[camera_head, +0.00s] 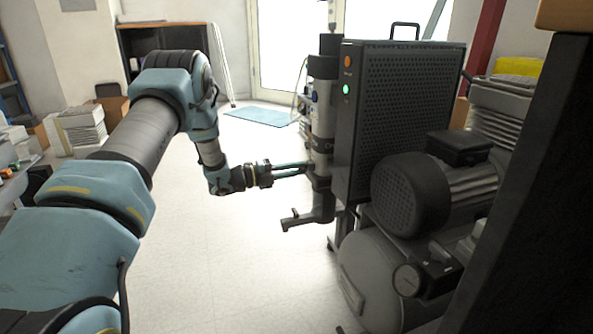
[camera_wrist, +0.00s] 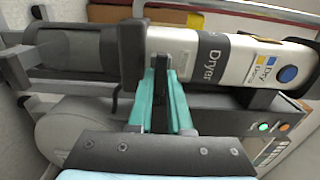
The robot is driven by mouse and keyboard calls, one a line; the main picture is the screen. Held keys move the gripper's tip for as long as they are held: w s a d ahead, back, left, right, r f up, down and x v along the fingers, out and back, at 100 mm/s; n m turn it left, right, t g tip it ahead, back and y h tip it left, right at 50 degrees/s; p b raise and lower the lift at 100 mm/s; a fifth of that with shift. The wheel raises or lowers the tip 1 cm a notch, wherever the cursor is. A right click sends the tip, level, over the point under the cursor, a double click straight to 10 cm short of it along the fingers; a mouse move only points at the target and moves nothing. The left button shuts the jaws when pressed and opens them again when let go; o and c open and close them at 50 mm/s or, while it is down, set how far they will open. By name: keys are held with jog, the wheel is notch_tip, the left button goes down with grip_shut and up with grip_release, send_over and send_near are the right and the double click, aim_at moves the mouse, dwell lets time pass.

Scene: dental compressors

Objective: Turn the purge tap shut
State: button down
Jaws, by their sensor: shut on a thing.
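The dryer column (camera_head: 322,125), a pale cylinder with dark collars, stands upright beside the dark compressor cabinet. In the wrist view the dryer (camera_wrist: 205,60) lies sideways, with "Dryer" lettering and a blue round cap. My gripper (camera_head: 308,170) reaches the lower part of the column from the left. In the wrist view my gripper's teal fingers (camera_wrist: 161,85) are closed on a narrow dark piece, the purge tap's handle (camera_wrist: 160,98), by the dark collar. The fingers hide much of the tap, so its exact angle is hard to tell.
The perforated cabinet (camera_head: 400,110) with orange and green lights stands right of the column. A motor and tank (camera_head: 385,275) sit in front of it. A dark outlet pipe (camera_head: 305,218) juts left below my gripper.

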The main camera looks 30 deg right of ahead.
jog(key=shift+w, duration=0.1)
jog(key=c, duration=0.8)
grip_release()
jog(key=shift+c, duration=0.2)
jog(key=shift+a, duration=0.1)
jog(key=w+a+p, duration=0.1)
jog(key=a+p, duration=0.2)
jog(key=a, duration=0.7)
jog(key=shift+a, duration=0.3)
jog(key=shift+w, duration=0.1)
